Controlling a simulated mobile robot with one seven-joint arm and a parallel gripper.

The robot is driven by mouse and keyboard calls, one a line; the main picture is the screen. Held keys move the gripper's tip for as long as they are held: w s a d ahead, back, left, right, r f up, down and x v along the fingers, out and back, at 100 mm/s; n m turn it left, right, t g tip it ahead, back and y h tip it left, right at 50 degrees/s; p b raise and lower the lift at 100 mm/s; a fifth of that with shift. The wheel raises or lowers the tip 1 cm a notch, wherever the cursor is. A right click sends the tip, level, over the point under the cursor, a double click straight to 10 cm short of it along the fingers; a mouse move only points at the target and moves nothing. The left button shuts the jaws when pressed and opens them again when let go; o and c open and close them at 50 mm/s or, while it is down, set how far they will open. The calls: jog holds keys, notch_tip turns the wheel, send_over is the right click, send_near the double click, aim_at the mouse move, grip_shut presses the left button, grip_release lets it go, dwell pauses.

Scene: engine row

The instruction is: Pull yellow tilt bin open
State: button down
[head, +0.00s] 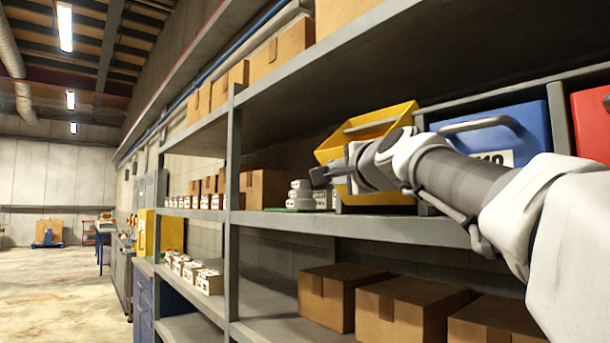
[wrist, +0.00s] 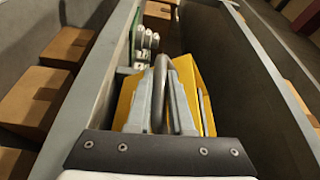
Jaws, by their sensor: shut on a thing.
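The yellow tilt bin (head: 404,113) sits in the bin row on the middle shelf in the head view. It leans outward at the top, and part of its inside shows. My gripper (wrist: 163,72) is shut on the bin's grey curved handle (wrist: 171,108) in the wrist view. The yellow bin (wrist: 188,72) shows just behind and to the right of the fingers there.
A blue bin (head: 530,122) and a red bin (head: 592,125) stand to the right, upright. Small grey-white parts (head: 300,192) and cardboard boxes (head: 265,188) sit to the left on the same shelf. Boxes (head: 395,308) fill the shelf below. The aisle floor (head: 50,290) at left is clear.

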jog(key=c, duration=0.8)
grip_release()
jog(key=b+v, duration=0.2)
jog(key=v, duration=1.5)
jog(key=shift+s, duration=0.2)
jog(key=shift+f, duration=0.1)
